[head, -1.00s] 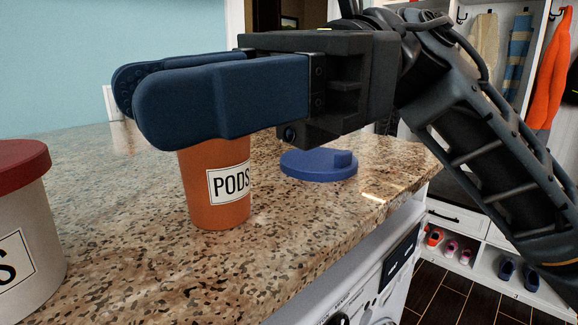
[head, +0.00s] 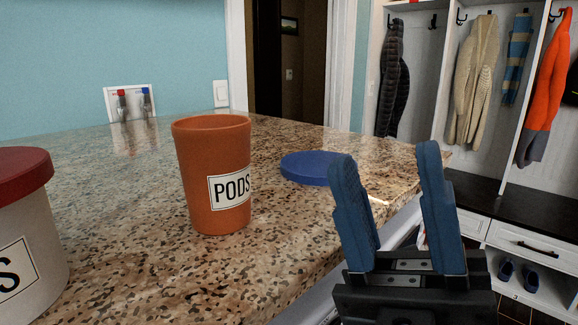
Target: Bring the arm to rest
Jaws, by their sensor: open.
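My gripper (head: 388,170) is at the lower right of the head view, in front of the counter's edge. Its two blue fingers point upward and stand apart, with nothing between them. An orange cup labelled "PODS" (head: 212,165) stands upright on the speckled granite counter (head: 150,285), to the left of my gripper and apart from it. A round blue lid (head: 303,168) lies on the counter behind the cup, partly hidden by my left finger.
A pale canister with a red lid (head: 25,235) stands at the left edge of the counter. Wall taps (head: 132,104) are at the back. Coats (head: 475,85) hang in a cubby unit at the right, with blue shoes (head: 518,273) below. A doorway is at the back.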

